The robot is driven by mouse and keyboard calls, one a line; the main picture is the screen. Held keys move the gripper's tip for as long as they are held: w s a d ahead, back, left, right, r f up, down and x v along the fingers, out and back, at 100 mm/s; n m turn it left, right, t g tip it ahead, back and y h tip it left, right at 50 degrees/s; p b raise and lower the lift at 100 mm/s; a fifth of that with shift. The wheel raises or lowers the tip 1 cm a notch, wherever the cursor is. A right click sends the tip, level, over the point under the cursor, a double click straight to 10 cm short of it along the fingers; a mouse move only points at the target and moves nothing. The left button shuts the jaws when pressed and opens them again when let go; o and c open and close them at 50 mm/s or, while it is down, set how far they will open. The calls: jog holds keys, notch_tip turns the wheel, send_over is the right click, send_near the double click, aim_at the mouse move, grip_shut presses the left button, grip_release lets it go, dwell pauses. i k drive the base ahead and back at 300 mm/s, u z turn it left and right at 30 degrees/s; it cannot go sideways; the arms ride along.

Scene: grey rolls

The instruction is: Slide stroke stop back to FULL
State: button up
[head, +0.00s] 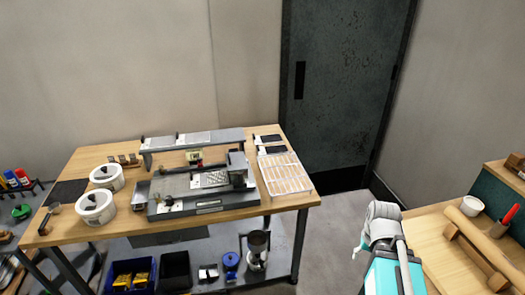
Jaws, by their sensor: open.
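A grey bench machine (205,192) stands on the wooden table (255,212), with a flat bed, a patterned plate and an upright block at its right end. A small brass-coloured knob (167,200) sits by a pale label at its front left. A small green and red part (194,158) shows behind the bed. I cannot tell which small part is the stroke stop, and no FULL marking is readable at this size. My arm shows at the lower right, well apart from the machine. I cannot make out my gripper in this view.
A long grey rail (195,139) stands behind the machine. Two white round tubs (95,206) are on the left, and a slotted pale tray (286,174) is on the right. A second bench (455,245) is at right. Floor shows between the benches.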

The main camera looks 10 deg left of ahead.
aim_at(200, 163)
jog(key=u, duration=1.3)
